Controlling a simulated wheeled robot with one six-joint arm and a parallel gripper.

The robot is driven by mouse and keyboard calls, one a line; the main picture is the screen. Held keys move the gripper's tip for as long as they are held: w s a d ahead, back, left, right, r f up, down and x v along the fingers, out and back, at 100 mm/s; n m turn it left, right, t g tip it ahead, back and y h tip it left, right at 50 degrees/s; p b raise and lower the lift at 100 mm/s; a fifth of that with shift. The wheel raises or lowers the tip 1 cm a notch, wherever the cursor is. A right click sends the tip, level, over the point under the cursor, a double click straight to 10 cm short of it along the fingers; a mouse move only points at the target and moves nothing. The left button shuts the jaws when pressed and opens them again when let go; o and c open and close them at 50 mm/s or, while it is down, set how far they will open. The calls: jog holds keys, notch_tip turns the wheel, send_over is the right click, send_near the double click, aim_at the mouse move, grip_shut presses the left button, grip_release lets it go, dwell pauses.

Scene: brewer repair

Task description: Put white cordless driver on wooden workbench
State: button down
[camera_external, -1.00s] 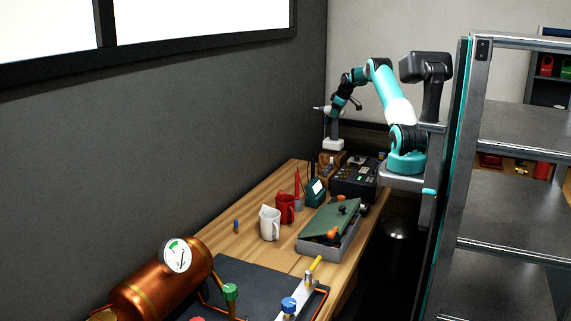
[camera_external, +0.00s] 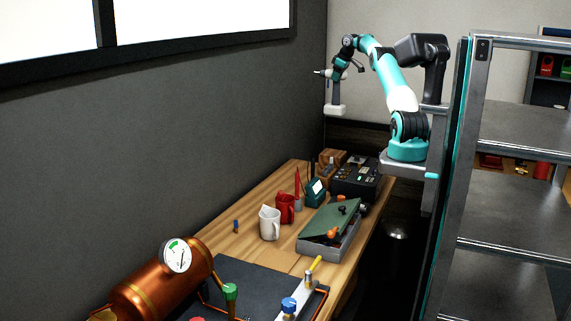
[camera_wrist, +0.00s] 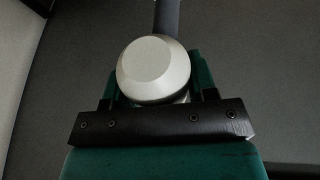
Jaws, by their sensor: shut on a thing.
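The white cordless driver (camera_external: 336,108) hangs below my gripper (camera_external: 334,76) in the outside view, upright and clear of everything, with its pale base at the bottom. In the wrist view a pale rounded part of the driver (camera_wrist: 154,68) sits between the dark fingers of my gripper (camera_wrist: 157,98). My gripper is shut on it. The wooden workbench (camera_external: 262,196) runs along the wall, below and to the left of the driver. The driver is above the bench's far end.
Bare wood shows left of the mugs. A metal shelf (camera_external: 515,190) stands right.

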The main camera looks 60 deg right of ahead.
jog(key=shift+r, duration=0.1)
jog(key=w+a+f+n+y+b, duration=0.1)
jog(key=w+a+f+n+b, duration=0.1)
jog(key=w+a+f+b, duration=0.3)
jog(key=w+a+f+n+b, duration=0.2)
jog(key=w+a+f+b, duration=0.3)
jog(key=a, duration=0.8)
jog(key=w, duration=0.3)
jog(key=shift+w+f+y, duration=0.35)
jog(key=shift+y, duration=0.05)
notch_tip(320, 180, down, 20)
jog(key=p, duration=0.2)
jog(key=shift+p, duration=0.3)
jog(key=shift+a+f, duration=0.1)
jog(key=shift+f, duration=0.15)
jog(key=shift+c, duration=2.1)
grip_release()
